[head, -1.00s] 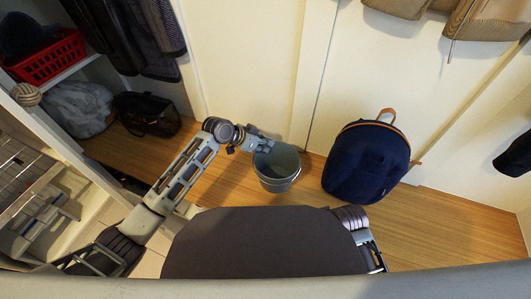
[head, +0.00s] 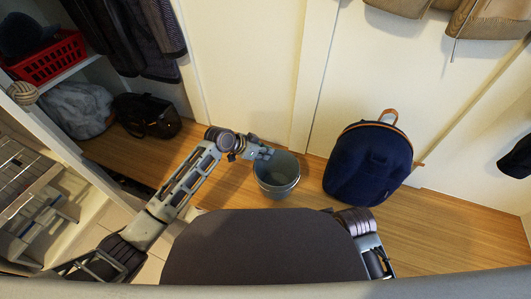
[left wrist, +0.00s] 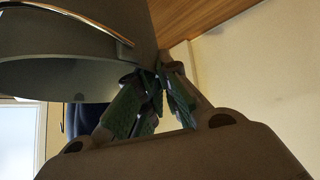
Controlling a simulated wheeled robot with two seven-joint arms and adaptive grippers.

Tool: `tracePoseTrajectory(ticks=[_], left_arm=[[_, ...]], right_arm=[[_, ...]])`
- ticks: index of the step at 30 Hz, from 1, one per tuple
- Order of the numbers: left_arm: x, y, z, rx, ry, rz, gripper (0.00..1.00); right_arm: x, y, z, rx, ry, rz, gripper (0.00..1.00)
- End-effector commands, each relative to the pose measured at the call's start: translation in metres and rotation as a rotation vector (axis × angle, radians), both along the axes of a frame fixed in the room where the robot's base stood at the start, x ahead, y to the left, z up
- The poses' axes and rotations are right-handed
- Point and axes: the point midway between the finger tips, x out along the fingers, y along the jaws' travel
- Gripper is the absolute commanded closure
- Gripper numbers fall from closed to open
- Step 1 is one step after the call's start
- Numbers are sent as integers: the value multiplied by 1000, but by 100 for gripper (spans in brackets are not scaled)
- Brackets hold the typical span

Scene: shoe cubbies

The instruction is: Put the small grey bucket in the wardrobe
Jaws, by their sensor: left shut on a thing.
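The small grey bucket (head: 278,186) is upright near the middle of the head view, with its open top toward me. My left gripper (head: 264,153) is shut on the bucket's rim at its upper left. In the left wrist view, the fingers (left wrist: 160,92) pinch the wall of the bucket (left wrist: 60,75), and the wire handle shows across it. I cannot tell whether the bucket touches the wooden floor. The wardrobe (head: 95,70) is the open space at the upper left, with hanging clothes and a shelf. My right gripper (head: 378,265) shows only in part at the lower right.
A dark blue backpack (head: 368,162) stands just right of the bucket. A black bag (head: 148,115) and a grey bundle (head: 78,107) lie at the left. A red basket (head: 48,58) sits on the shelf. Bare wooden floor (head: 150,160) lies between the black bag and my left arm.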

Motion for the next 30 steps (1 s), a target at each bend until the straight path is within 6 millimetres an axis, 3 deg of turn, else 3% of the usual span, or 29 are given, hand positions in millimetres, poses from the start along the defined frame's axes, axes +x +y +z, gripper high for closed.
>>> tracePoseTrajectory(ticks=[6, 7, 12, 30], left_arm=[[0, 0, -2, -1, -1, 0, 100], [0, 0, -2, 0, 0, 0, 91], [0, 0, -2, 0, 1, -1, 72], [-4, 9, 11, 0, 0, 0, 72]], right_arm=[[-2, 0, -3, -1, 9, 1, 100], [-2, 0, -3, -1, 9, 1, 100], [-3, 0, -4, -1, 9, 1, 100], [-3, 0, -5, -2, 17, -2, 100]])
